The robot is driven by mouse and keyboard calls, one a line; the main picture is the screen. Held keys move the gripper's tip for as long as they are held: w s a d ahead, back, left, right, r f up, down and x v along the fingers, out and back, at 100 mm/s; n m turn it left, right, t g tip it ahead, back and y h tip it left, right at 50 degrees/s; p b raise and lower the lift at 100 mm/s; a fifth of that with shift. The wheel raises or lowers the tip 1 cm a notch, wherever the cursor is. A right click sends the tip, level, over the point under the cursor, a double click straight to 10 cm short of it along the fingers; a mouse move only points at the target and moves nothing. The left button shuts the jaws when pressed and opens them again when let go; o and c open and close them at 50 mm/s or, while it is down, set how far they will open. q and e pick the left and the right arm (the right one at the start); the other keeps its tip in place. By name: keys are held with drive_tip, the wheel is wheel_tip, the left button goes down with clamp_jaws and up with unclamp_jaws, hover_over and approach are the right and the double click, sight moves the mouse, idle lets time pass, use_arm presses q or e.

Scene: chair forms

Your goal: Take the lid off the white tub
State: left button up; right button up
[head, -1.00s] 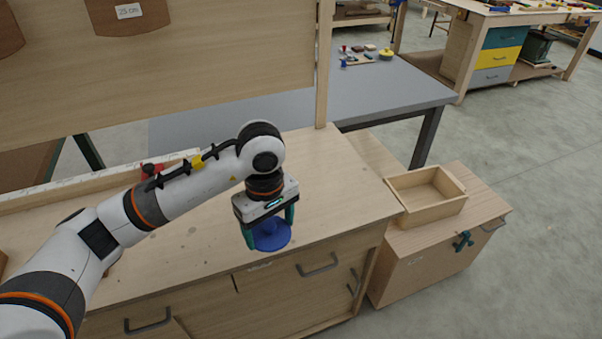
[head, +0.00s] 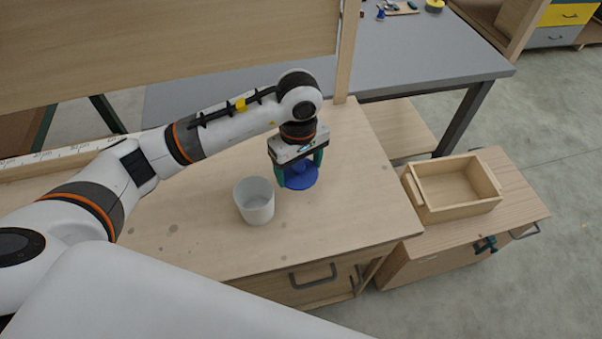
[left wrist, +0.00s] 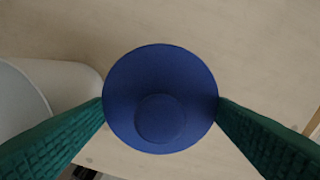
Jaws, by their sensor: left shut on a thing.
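The white tub (head: 254,203) stands upright and uncovered on the wooden workbench in the head view, its inside showing. Part of it also shows at the left edge of the left wrist view (left wrist: 22,105). The blue round lid (head: 302,180) is right of the tub, apart from it. My left gripper (head: 299,171) is shut on the lid. In the left wrist view, the green fingers touch both sides of the lid (left wrist: 160,80). I cannot tell whether the lid touches the bench top. My right gripper is not in view.
The wooden bench top (head: 345,220) is clear around the lid and to its right. An open, empty wooden box (head: 455,205) sits on a lower cabinet to the right. A grey table (head: 420,70) stands behind, and a wooden post (head: 347,50) rises at the bench's back.

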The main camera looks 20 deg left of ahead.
sight(300, 180)
use_arm(q)
drive_tip(key=shift+f, duration=0.55)
drive_tip(key=shift+w+f, duration=0.1)
drive_tip(key=shift+f, duration=0.2)
wheel_tip(300, 180, down, 4)
drive_tip(key=shift+w+r+p, duration=0.1)
drive_tip(key=shift+r+p, duration=0.05)
drive_tip(key=shift+p, duration=0.35)
drive_tip(key=shift+f+b, duration=0.25)
drive_tip(key=shift+b, duration=0.1)
drive_tip(key=o, duration=1.1)
drive_tip(key=shift+r, duration=0.1)
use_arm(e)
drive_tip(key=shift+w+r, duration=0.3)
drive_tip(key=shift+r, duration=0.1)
